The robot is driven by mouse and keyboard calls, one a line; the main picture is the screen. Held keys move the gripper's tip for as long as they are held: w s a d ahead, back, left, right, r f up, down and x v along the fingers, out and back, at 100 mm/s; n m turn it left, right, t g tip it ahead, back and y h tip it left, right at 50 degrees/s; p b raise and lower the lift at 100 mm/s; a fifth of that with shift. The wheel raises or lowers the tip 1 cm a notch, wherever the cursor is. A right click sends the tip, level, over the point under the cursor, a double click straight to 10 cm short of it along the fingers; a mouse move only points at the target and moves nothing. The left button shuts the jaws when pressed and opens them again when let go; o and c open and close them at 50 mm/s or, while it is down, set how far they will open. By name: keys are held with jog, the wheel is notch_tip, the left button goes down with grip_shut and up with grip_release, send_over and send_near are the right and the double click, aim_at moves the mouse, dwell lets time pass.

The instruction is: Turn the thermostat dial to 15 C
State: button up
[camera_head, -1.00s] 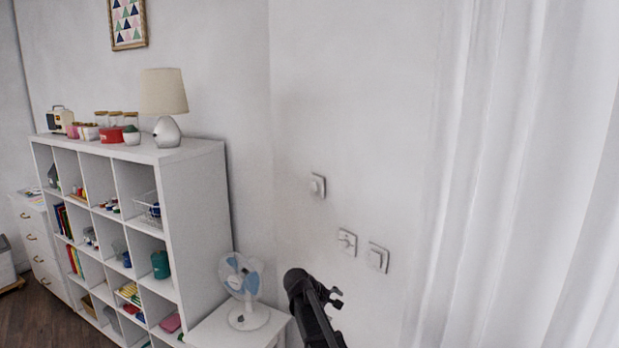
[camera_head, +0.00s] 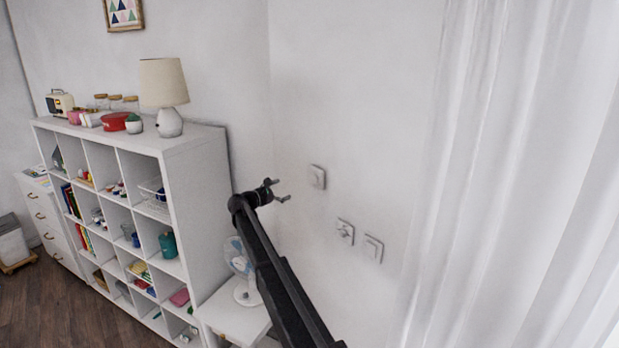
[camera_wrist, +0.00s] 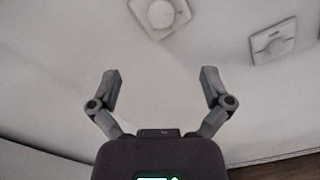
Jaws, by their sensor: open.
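A white square wall plate with a round dial (camera_wrist: 161,13) shows at the top of the wrist view, cut by the frame edge. It appears to be the upper wall plate (camera_head: 317,177) in the head view, likely the thermostat. No scale or setting is readable. My gripper (camera_head: 281,190) is open and empty, left of this plate in the head view and apart from it. In the wrist view my two fingers (camera_wrist: 160,75) stand wide apart, with the dial beyond them, roughly centred between them.
A second plate with a knob (camera_head: 346,231) and a third flat plate (camera_head: 374,248) sit lower right on the wall. A white curtain (camera_head: 520,170) hangs at right. A cube shelf (camera_head: 197,190), a fan (camera_head: 240,262) and a small white table (camera_head: 225,314) stand at left.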

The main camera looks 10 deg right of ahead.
aim_at(312, 179)
jog(key=shift+d, duration=0.15)
jog(key=x, duration=1.3)
jog(key=shift+w+d, duration=0.2)
jog(key=shift+d, duration=0.1)
